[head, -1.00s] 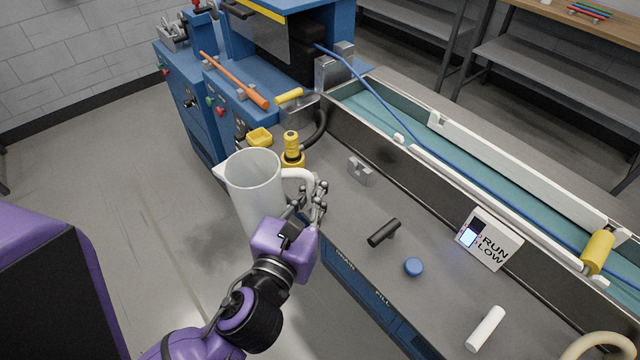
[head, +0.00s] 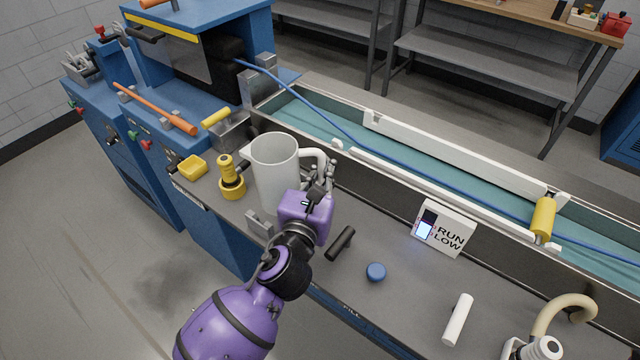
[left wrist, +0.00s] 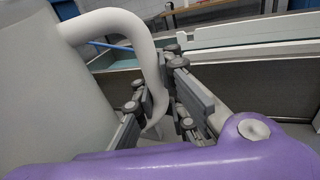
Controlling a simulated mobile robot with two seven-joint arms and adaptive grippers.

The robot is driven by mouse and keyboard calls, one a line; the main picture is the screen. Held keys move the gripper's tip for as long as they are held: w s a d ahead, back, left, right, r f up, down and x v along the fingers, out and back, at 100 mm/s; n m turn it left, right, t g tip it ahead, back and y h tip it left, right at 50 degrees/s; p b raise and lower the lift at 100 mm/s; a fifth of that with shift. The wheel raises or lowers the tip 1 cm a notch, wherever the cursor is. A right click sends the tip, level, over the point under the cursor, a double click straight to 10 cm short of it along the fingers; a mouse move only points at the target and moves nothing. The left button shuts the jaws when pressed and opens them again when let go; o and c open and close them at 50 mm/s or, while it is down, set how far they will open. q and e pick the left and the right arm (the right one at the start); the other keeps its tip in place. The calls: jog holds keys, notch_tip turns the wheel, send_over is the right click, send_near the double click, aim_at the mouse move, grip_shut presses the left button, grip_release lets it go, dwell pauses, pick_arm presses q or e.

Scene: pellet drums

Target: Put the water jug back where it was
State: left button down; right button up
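In the left wrist view the handle (left wrist: 150,70) comes down between the fingers (left wrist: 165,100), and the jug body (left wrist: 50,95) fills the left side. The jug's foot is partly hidden, so I cannot tell whether it touches the worktop. My right gripper is not in view.
A yellow-based fitting (head: 230,180) and yellow dish (head: 192,167) stand left of the jug. A metal bracket (head: 262,222) is close below it. A trough (head: 400,165) runs behind.

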pick_arm(q)
jog(key=w+f, duration=0.1)
jog(key=f, duration=0.1)
jog(key=w+f+b, duration=0.1)
jog(key=w+f, duration=0.1)
jog(key=shift+w+a+f, duration=0.15)
jog(key=shift+w+f, duration=0.05)
jog(key=shift+f, duration=0.15)
notch_tip(320, 180, down, 3)
jog(key=shift+w+f+b, duration=0.1)
jog(key=shift+f+b, duration=0.1)
jog(key=shift+b, duration=0.35)
jog(key=shift+r, duration=0.15)
jog(key=shift+f, duration=0.25)
jog(key=c, duration=2.4)
grip_release()
jog(key=shift+f, duration=0.1)
jog(key=shift+c, duration=0.2)
jog(key=o, duration=0.6)
jog(key=shift+o, duration=0.2)
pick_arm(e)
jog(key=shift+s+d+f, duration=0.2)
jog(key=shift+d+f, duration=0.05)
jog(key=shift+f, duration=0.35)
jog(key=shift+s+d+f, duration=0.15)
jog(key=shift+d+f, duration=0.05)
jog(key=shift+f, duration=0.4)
